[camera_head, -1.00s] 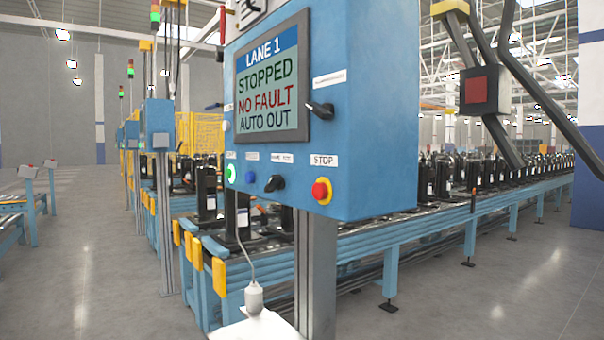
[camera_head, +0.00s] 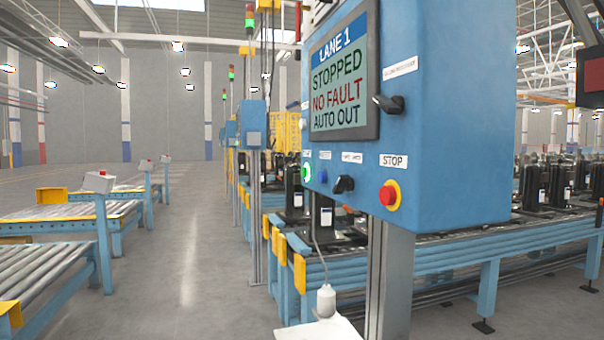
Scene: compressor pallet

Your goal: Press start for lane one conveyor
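The blue Lane 1 control box (camera_head: 450,120) stands on a grey post (camera_head: 390,285) right of centre. Its screen (camera_head: 342,80) reads LANE 1, STOPPED, NO FAULT, AUTO OUT. A green button (camera_head: 307,172) sits at the lower left of the panel; its label is too small to read. To its right are a small blue button (camera_head: 323,176), a black selector knob (camera_head: 343,184) and a red button on a yellow ring (camera_head: 389,195) under a STOP label. A black handle (camera_head: 388,104) sticks out beside the screen.
A conveyor with black compressors (camera_head: 545,185) runs behind the box. Roller conveyors (camera_head: 60,235) stand at left. The grey floor aisle (camera_head: 195,250) between is clear.

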